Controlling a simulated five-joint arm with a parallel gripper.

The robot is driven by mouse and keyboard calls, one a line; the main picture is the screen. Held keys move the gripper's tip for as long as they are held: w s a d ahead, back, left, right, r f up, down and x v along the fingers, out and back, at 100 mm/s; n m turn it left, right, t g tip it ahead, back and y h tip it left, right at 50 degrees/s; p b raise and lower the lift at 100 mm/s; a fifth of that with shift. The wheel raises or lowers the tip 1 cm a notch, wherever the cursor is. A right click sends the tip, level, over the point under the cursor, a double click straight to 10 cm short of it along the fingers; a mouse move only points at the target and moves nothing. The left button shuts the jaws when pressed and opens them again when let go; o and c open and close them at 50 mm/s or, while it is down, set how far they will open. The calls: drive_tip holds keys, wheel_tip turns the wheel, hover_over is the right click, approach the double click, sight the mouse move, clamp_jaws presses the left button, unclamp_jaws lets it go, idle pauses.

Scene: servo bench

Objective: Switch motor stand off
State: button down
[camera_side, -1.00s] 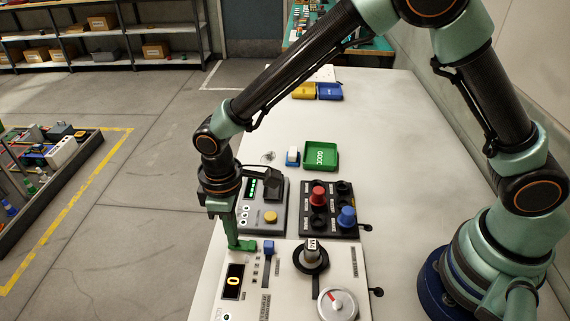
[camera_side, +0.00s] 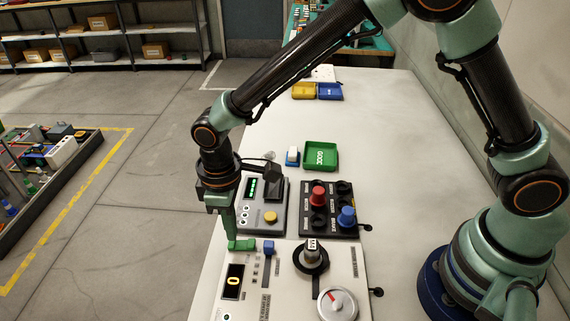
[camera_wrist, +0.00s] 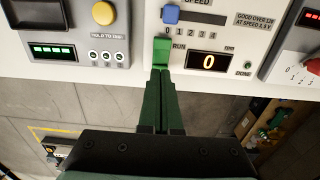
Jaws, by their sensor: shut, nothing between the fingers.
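The motor stand is the white panel (camera_side: 285,280) at the near end of the bench. Its dark display (camera_side: 233,281) reads 0, also in the wrist view (camera_wrist: 208,61). The green RUN switch (camera_wrist: 161,48) sits left of that display in the wrist view, and at the panel's far left corner in the side view (camera_side: 246,244). A blue speed slider (camera_wrist: 170,14) is near it, at the 0 end of its scale. My gripper (camera_wrist: 161,72) is shut and empty, with its tips right at the switch's near end. I cannot tell whether they touch.
A grey unit with a yellow button (camera_side: 270,217) and a green-lit display stands beyond the panel. A black box with red and blue knobs (camera_side: 317,196) is beside it. The panel also carries a black knob (camera_side: 310,257) and a round dial (camera_side: 337,304).

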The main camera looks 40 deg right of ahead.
wheel_tip(320, 180, up, 5)
drive_tip(key=shift+f, duration=0.1)
idle(0.5)
drive_tip(key=d+r+m+t, duration=0.2)
drive_tip(key=d+r+m, duration=0.2)
drive_tip(key=d+r, duration=0.8)
drive_tip(key=s+d+r+m+t, duration=0.1)
drive_tip(key=s+d+m, duration=0.1)
drive_tip(key=s+d, duration=0.2)
drive_tip(key=s+d+r+m+t, duration=0.1)
drive_tip(key=s+d+m+t, duration=0.1)
drive_tip(key=d, duration=0.8)
drive_tip(key=shift+s+r+m+t, duration=0.3)
drive_tip(key=shift+s+m, duration=0.2)
drive_tip(key=shift+s, duration=0.35)
